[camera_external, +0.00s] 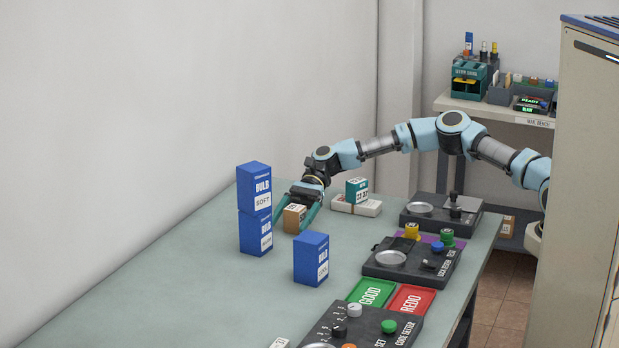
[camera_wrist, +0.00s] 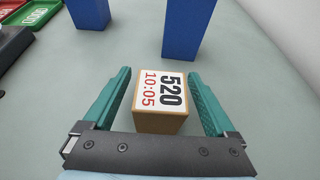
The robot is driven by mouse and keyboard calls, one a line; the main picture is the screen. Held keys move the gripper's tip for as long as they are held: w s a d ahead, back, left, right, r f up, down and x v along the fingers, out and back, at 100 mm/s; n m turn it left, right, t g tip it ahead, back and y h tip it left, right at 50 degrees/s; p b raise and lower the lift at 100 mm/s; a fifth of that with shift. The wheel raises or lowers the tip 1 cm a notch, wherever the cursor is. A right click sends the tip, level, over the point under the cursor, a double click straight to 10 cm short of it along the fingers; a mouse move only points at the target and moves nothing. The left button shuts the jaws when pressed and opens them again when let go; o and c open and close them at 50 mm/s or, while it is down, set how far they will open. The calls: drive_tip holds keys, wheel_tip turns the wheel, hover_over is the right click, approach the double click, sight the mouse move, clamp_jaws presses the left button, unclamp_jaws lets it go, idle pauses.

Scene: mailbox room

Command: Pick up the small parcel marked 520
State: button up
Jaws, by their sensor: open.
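The small parcel marked 520 (camera_wrist: 160,98) is a brown box with a white label reading 520 and, in red, 10:05. It stands on the table between the two teal fingers of my gripper (camera_wrist: 160,97) in the wrist view, with a visible gap on each side. The fingers are open around it. In the external view the parcel (camera_external: 294,218) is on the table under my gripper (camera_external: 300,208), at the end of the outstretched arm. Its far side is hidden.
Two stacked blue bulb boxes (camera_external: 255,208) stand left of the parcel, and another blue box (camera_external: 311,259) stands nearer. A teal box on a white one (camera_external: 357,191) is to the right. Dark panels and GOOD (camera_external: 371,291) and REDO trays line the right edge. The left of the table (camera_external: 150,290) is clear.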

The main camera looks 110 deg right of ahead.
drive_tip(key=shift+w+a+f, duration=0.15)
drive_tip(key=shift+w+a, duration=0.05)
drive_tip(key=shift+c, duration=0.3)
clamp_jaws()
idle(0.3)
